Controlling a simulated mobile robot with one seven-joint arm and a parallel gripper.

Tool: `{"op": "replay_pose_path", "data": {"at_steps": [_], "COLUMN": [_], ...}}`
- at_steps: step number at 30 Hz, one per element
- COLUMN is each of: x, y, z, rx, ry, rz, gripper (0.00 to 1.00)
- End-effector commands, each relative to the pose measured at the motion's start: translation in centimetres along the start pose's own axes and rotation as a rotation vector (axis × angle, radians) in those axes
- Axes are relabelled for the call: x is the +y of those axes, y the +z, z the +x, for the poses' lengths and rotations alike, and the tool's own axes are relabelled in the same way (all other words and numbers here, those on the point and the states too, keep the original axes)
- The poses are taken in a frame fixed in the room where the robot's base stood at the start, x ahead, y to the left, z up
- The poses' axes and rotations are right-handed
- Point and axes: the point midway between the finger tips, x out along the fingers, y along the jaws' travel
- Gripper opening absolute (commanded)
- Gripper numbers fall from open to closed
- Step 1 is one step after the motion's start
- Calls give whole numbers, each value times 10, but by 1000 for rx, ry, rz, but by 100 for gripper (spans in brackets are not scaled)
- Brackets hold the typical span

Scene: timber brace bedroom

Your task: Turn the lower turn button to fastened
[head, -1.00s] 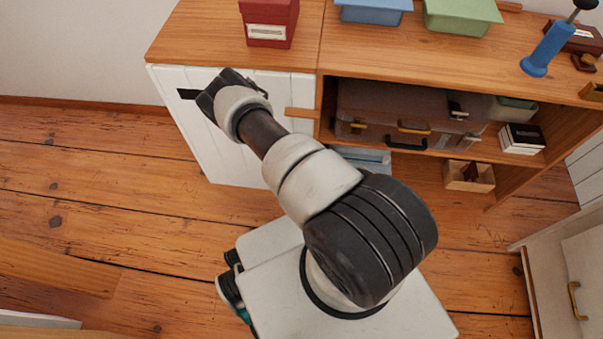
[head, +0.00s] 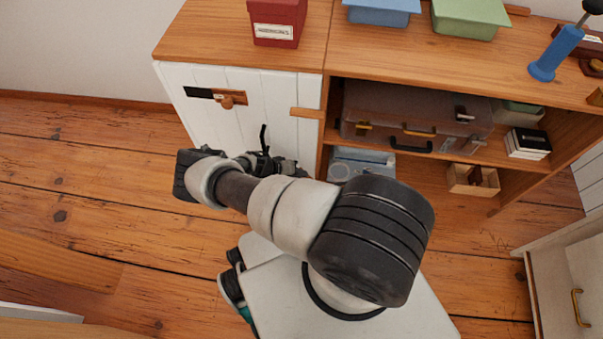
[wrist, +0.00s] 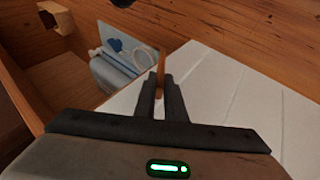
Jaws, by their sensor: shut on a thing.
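The white plank door (head: 225,115) is at the left of the cabinet, and it also fills the right of the wrist view (wrist: 235,95). A wooden turn button (head: 305,113) lies level across its upper right edge. In the wrist view, my gripper (wrist: 160,88) is shut on a narrow wooden piece (wrist: 161,63), which looks like the lower turn button, at the door's edge. In the head view my arm hides that button. I cannot tell its exact angle to the door.
A red box (head: 277,20) stands on top.

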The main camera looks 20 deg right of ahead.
Motion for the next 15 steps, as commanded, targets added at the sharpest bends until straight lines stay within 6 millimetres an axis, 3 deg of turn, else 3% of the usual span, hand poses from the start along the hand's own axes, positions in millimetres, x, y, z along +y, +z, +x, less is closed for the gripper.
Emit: {"op": "replay_pose_path", "data": {"at_steps": [15], "x": [-9], "y": [0], "z": [1], "rx": [0], "ry": [171], "rz": [-71], "gripper": [0]}}
